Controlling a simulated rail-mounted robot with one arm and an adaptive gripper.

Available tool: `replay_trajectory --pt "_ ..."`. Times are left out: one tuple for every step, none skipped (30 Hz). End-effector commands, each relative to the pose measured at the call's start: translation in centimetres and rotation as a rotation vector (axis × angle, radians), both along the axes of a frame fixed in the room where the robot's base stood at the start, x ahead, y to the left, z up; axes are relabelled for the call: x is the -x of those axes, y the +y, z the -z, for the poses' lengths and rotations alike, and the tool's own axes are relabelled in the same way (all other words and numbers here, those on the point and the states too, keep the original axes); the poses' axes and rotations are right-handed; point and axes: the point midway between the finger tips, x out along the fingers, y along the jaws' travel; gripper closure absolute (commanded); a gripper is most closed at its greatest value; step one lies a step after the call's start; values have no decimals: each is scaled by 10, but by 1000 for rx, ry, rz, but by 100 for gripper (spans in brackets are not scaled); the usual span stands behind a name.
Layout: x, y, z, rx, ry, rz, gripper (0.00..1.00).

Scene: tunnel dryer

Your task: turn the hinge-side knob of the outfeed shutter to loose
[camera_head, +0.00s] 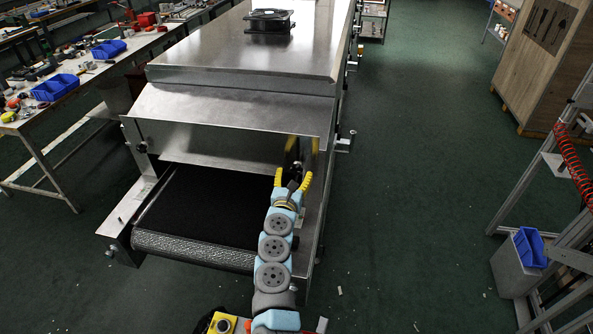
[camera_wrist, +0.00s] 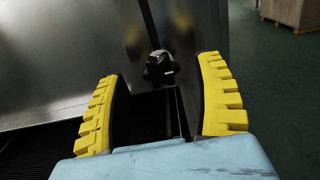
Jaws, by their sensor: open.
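The outfeed shutter (camera_head: 228,122) is a bare metal plate above the dark conveyor belt at the dryer's near end. In the wrist view a dark lobed knob (camera_wrist: 160,67) stands at the shutter's right edge, ahead of and between my yellow fingers, with a visible gap on each side. My gripper (camera_head: 293,178) is open and empty at the right end of the shutter; its fingers also show in the wrist view (camera_wrist: 162,75). In the head view this knob is mostly hidden behind my gripper. Another dark knob (camera_head: 142,147) sits at the shutter's left end. The knob's setting cannot be read.
The black belt (camera_head: 205,205) runs out below the shutter. A metal side plate (camera_wrist: 196,50) stands close beside the knob on the right. A cluttered workbench (camera_head: 75,90) is at left. The green floor right of the dryer is largely clear.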

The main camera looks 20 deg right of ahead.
Motion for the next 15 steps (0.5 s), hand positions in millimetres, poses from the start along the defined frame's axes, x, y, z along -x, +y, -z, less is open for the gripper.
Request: replay_trajectory --pt "-3 -1 1 2 1 -2 31" --pt "-5 -1 2 3 2 -3 31" --pt "-8 -2 2 2 1 -4 31" --pt "-9 -3 2 1 1 -5 31" --pt "-11 -4 1 1 0 -5 31" --pt "-13 -6 0 3 -1 -5 31" --pt "-15 -7 0 4 -1 -5 31" --pt "-16 -8 0 4 -1 -5 31" --pt "-18 -9 0 4 -1 -4 31" --pt "-19 -10 0 4 0 -4 31" --pt "-20 -11 1 3 1 -4 31" --pt "-22 -11 1 3 2 -4 31" --pt "-23 -12 2 1 2 -4 31" --pt "-23 -12 2 0 1 -4 31" --pt "-24 -13 2 0 1 -3 31"
